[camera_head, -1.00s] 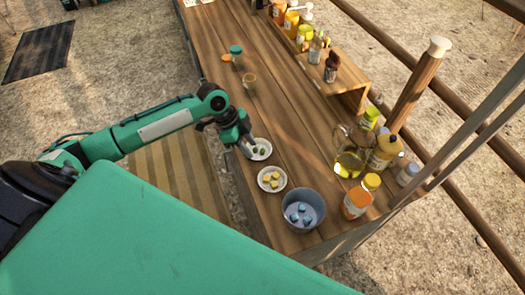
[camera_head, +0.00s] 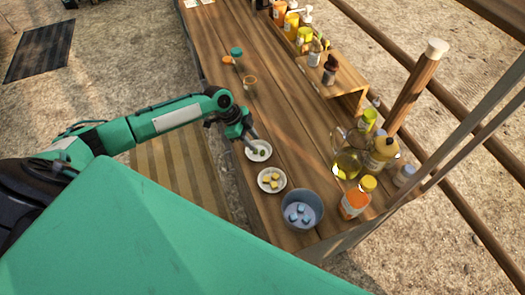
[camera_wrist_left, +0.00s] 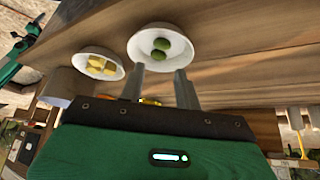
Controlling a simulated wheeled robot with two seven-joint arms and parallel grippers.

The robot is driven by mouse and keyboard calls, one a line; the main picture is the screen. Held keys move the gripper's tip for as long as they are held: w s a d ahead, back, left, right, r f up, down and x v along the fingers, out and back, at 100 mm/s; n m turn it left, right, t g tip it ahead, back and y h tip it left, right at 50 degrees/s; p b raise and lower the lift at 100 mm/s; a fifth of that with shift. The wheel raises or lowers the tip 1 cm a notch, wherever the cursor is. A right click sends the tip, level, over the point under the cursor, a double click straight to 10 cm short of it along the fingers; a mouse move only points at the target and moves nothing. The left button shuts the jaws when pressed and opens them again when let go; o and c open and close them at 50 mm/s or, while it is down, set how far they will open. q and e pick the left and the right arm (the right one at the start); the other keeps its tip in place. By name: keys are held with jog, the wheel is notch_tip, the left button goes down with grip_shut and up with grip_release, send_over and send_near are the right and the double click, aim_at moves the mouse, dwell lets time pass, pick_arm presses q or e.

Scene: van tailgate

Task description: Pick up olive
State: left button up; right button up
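Two green olives lie in a small white dish (camera_head: 252,157). The left wrist view shows one olive (camera_wrist_left: 161,44) behind the other (camera_wrist_left: 158,55), both inside the white dish (camera_wrist_left: 139,42). In the head view an olive (camera_head: 262,152) shows beside my fingers, which partly cover the dish. My left gripper (camera_head: 252,142) is over the dish's near edge. In the wrist view my left gripper (camera_wrist_left: 160,86) is open, its two fingers apart with nothing between them, pointing toward the dish. My right gripper is not in view.
A white dish of yellow cubes (camera_head: 262,187) and a grey-blue bowl (camera_head: 318,204) with blue pieces stand close by. A glass oil jug (camera_head: 346,163) and bottles stand at the right. A wooden riser (camera_head: 345,80) holds several bottles. The middle of the wooden counter (camera_head: 290,120) is clear.

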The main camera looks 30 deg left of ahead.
aim_at(262, 152)
pick_arm(q)
jog(key=shift+d+f+p, duration=0.25)
jog(key=shift+d+p, duration=0.05)
jog(key=shift+p, duration=0.1)
jog(key=p+x, duration=0.1)
jog(key=x, duration=0.2)
jog(key=shift+d+f+p, duration=0.1)
jog(key=shift+f+p, duration=0.05)
jog(key=shift+p, duration=0.2)
jog(key=shift+d+f, duration=0.15)
jog(key=shift+f, duration=0.3)
grip_shut()
